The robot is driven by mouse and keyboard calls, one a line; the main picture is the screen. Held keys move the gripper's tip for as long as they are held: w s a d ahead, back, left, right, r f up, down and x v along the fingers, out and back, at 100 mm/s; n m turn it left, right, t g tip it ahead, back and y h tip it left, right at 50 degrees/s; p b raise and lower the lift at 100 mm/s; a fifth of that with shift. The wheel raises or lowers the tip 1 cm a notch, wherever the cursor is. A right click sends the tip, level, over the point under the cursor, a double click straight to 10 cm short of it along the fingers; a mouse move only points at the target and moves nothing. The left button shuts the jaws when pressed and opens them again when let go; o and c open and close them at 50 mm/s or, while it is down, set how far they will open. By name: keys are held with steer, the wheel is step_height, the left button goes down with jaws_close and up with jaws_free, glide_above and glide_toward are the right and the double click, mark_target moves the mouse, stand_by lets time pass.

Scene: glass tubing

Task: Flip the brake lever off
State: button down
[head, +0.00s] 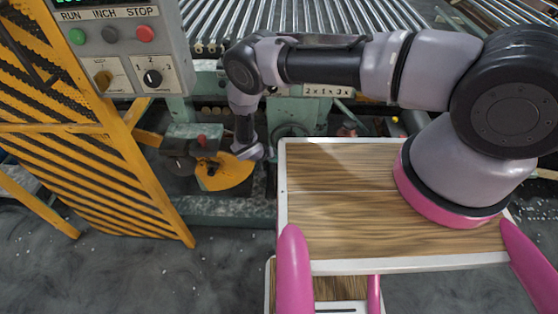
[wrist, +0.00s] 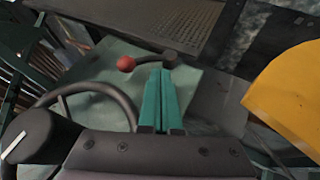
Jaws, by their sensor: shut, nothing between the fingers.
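The lever with a red ball knob (wrist: 126,63), which looks like the brake lever, shows in the wrist view just beyond my fingertips. Its short dark arm runs right from the knob to a round dark hub. My gripper (wrist: 161,74) has its two teal fingers together with nothing between them. The fingertips appear just below the hub, right of the knob; whether they touch the lever I cannot tell. In the head view a red knob (head: 202,140) sits on the grey-green box, left of my wrist, and my fingers are not clear there.
A yellow guard (head: 225,174) lies right by my wrist; it also fills the right of the wrist view (wrist: 290,95). A dark handwheel (wrist: 84,88) is left of my fingers. The control panel (head: 115,45) and yellow striped fence (head: 80,170) stand at left.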

steer(key=v, duration=1)
steer(key=shift+r, duration=0.25)
steer(key=shift+f, duration=0.1)
steer(key=shift+w+a+f, duration=0.15)
steer(key=shift+a+f, duration=0.1)
steer(key=shift+a, duration=0.35)
steer(key=shift+d, duration=0.1)
